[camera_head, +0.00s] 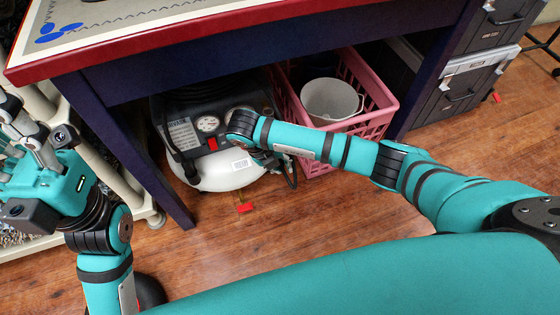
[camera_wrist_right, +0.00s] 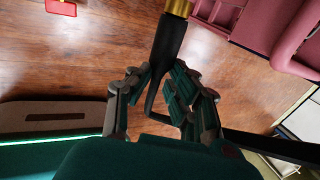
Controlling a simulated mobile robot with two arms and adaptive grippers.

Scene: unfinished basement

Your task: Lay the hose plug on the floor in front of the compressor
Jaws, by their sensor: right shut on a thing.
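The compressor (camera_head: 215,176) stands under the table, with a white tank, a black top and round gauges. My right arm reaches across in front of it, and my right gripper (camera_head: 276,161) is at the tank's right side, small and dark in the head view. In the right wrist view the right gripper (camera_wrist_right: 165,88) is shut on the hose plug (camera_wrist_right: 169,45), a black body with a brass end, held above the wood floor. My left gripper (camera_head: 25,130) is at the left edge of the head view; its fingertips do not show clearly.
A pink crate (camera_head: 378,92) with a white bucket (camera_head: 333,100) stands right of the compressor. The table (camera_head: 230,32) overhangs both. A red tag (camera_head: 245,207) lies on the floor before the compressor. Floor (camera_head: 215,240) around it is clear. Dark drawers (camera_head: 465,85) stand at the right.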

